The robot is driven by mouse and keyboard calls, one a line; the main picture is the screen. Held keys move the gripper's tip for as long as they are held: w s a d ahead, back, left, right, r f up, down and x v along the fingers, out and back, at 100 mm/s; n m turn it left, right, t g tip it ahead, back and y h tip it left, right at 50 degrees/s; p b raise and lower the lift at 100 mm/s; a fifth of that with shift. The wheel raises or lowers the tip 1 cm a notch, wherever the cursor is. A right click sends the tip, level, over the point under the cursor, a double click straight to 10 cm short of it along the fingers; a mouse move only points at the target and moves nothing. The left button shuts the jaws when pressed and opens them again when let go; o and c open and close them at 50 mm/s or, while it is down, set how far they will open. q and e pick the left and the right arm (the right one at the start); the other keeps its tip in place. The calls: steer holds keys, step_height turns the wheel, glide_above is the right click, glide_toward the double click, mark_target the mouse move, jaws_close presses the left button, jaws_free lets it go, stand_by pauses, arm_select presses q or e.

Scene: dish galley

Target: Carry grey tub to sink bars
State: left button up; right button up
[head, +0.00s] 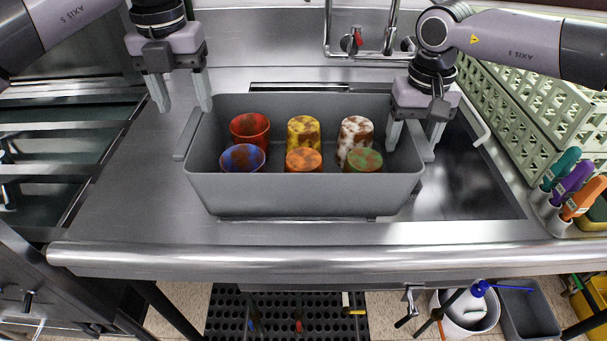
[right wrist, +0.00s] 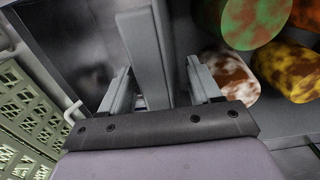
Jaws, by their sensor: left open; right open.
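The grey tub (head: 300,198) stands on the steel counter, its right end beside the dark sink basin. Several mottled cups stand in it: red, yellow, white-brown, blue, orange and green. My left gripper (head: 184,108) is open and empty, above and behind the tub's left handle (head: 185,138). My right gripper (head: 415,142) is open at the tub's right end. In the right wrist view its fingers (right wrist: 160,88) stand on either side of the tub's right wall and handle (right wrist: 146,55). Contact cannot be told. Light bars (head: 60,125) cross a recessed opening at the far left.
A dark basin (head: 475,175) lies right of the tub. A faucet (head: 355,42) stands behind. Pale green crates (head: 535,90) and coloured-handled brushes (head: 570,185) line the right. The counter left of the tub (head: 130,190) is clear.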

steer(key=shift+r, duration=0.2)
arm_select(q)
step_height(320, 180, up, 5)
arm_select(e)
step_height(320, 180, up, 12)
steer(key=shift+f, duration=0.2)
stand_by(0.6)
